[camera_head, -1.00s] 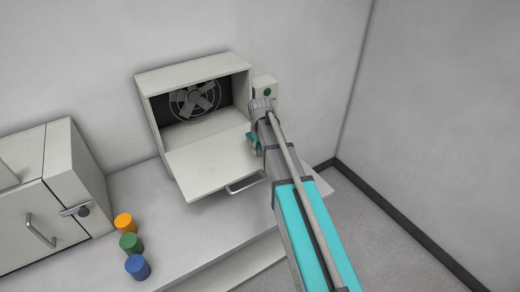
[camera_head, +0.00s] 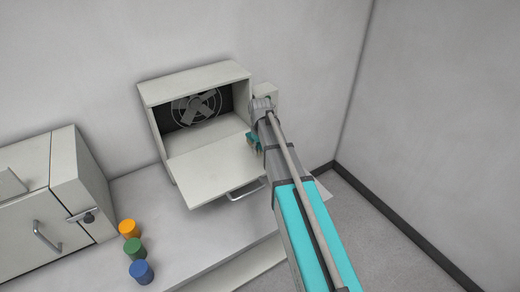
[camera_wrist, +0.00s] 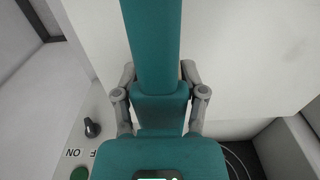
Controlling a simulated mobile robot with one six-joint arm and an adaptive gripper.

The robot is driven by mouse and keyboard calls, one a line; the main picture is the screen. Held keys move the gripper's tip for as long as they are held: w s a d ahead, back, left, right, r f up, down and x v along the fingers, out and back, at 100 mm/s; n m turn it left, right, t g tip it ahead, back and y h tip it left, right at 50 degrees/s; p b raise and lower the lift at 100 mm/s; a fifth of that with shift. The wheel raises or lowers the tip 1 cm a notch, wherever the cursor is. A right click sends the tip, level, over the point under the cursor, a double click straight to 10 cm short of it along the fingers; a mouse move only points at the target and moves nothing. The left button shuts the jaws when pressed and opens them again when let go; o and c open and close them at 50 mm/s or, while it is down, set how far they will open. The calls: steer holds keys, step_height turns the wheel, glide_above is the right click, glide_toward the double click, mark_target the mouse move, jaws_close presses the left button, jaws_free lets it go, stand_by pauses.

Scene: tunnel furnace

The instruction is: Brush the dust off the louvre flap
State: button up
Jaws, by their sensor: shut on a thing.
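The louvre flap (camera_head: 215,172) is a pale panel folded down flat at the front of an open box, with a bar handle on its front edge. It also shows as a pale surface in the wrist view (camera_wrist: 235,60). My gripper (camera_wrist: 160,78) is shut on a long teal thing (camera_wrist: 152,40), apparently the brush handle. A small teal part (camera_head: 252,138) shows beside my arm over the flap's right side. The brush's bristles are not clear, and I cannot tell whether they touch the flap. No dust can be made out on the flap.
The box (camera_head: 195,82) holds a fan (camera_head: 196,106). A switch box (camera_head: 267,92) stands at its right; its knob (camera_wrist: 92,127) shows in the wrist view. Orange (camera_head: 129,228), green (camera_head: 135,248) and blue (camera_head: 141,271) cylinders stand left on the bench, beside a closed cabinet (camera_head: 30,215).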

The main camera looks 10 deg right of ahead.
steer(key=shift+r+p, duration=1.5)
steer(key=shift+r, duration=0.05)
